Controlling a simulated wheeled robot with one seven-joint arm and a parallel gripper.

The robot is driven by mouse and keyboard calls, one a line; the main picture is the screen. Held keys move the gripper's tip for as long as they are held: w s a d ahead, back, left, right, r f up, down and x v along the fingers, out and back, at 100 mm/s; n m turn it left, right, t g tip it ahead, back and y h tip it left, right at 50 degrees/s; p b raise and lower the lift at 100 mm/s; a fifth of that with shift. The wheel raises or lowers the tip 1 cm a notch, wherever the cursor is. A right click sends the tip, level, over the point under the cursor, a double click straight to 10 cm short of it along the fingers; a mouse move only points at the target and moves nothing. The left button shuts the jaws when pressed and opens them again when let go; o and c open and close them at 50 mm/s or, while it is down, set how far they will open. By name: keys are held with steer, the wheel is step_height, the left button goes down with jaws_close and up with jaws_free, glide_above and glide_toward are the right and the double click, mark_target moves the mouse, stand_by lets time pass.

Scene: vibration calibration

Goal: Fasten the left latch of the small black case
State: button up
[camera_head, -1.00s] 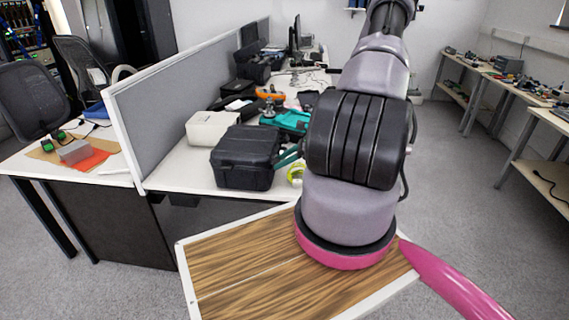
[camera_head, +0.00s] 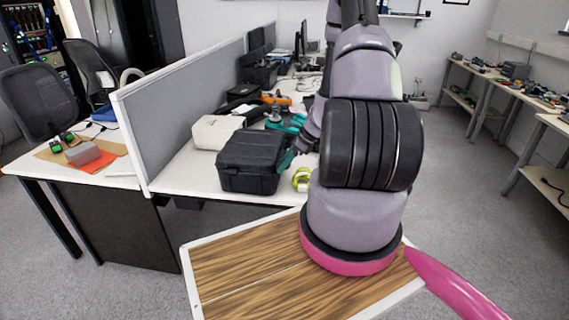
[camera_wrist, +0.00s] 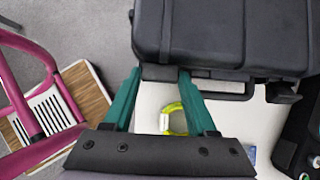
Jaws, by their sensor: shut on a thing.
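The small black case (camera_head: 250,165) stands shut-looking on the white desk in the head view. In the wrist view the case (camera_wrist: 225,30) fills the top. Its left latch (camera_wrist: 160,72) is a dark tab at the near edge, between my green fingertips. My gripper (camera_wrist: 161,76) is shut on this latch. The case's handle (camera_wrist: 225,96) lies to the right, and the right latch (camera_wrist: 284,93) sticks out beyond it. In the head view my gripper (camera_head: 288,159) is at the case's right side, where the latch is too small to make out.
A yellow-green ring-like item (camera_wrist: 172,112) lies on the desk below my fingers. A white box (camera_head: 216,131) and orange and teal tools (camera_head: 276,98) stand behind the case. A grey partition (camera_head: 190,100) rises to the left. Bare white desk (camera_head: 200,175) lies left of the case.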

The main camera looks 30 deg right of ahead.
steer(key=o, duration=1.4)
steer(key=shift+c, duration=0.2)
steer(key=v, duration=1)
steer(key=shift+d+r, duration=0.15)
steer(key=shift+r, duration=0.2)
